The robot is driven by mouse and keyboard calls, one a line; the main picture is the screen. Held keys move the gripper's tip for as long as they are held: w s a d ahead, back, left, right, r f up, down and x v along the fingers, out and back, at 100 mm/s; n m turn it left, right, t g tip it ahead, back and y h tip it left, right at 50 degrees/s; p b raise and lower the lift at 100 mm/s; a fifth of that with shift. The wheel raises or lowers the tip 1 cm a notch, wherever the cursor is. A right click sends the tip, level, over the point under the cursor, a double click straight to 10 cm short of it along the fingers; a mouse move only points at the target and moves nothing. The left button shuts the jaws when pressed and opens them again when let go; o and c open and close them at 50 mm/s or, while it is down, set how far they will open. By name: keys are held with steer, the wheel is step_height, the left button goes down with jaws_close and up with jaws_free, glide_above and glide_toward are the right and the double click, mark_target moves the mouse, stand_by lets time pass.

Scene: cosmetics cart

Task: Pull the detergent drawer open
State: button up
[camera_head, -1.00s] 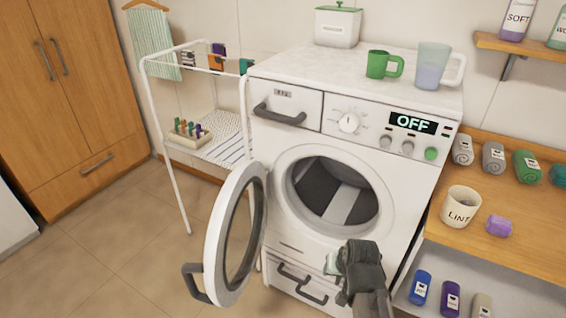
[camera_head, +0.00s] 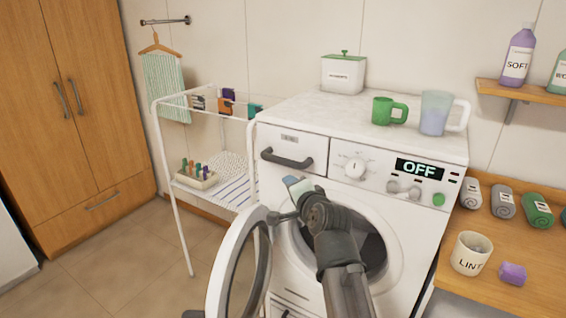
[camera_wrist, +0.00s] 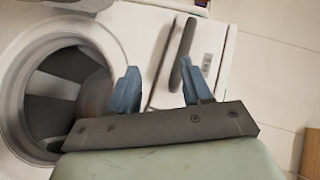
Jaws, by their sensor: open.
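The detergent drawer (camera_head: 293,155) is the white panel at the washer's upper left, and it looks shut. Its dark bar handle (camera_head: 287,158) runs across its front. In the wrist view the drawer front (camera_wrist: 205,55) and its handle (camera_wrist: 181,55) appear turned on end, beyond the fingertips. My gripper (camera_head: 292,186) is just below the drawer in the head view, in front of the washer. In the wrist view its two blue fingers (camera_wrist: 160,82) are apart with nothing between them. The handle lies ahead of that gap, apart from the fingers.
The round washer door (camera_head: 238,268) stands open at lower left, close to my arm. A green mug (camera_head: 388,111) and a clear jug (camera_head: 436,113) stand on the washer top. A white drying rack (camera_head: 160,130) is at left. A wooden shelf (camera_head: 540,255) holds towels and a lint cup (camera_head: 471,254).

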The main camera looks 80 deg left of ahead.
mark_target(284, 163)
steer(key=r+m, duration=0.1)
steer(key=m, duration=0.1)
steer(key=r+m+y, duration=0.1)
steer(key=m, duration=0.1)
steer(key=w+a+m, duration=0.1)
steer(key=m, duration=0.1)
steer(key=shift+r+t+y, duration=0.3)
steer(key=shift+r+t, duration=0.1)
steer(key=a, duration=0.4)
steer(key=a+f, duration=0.1)
steer(key=a, duration=0.4)
steer(key=a+f, duration=0.1)
steer(key=a, duration=0.3)
steer(key=shift+a, duration=0.15)
jaws_close()
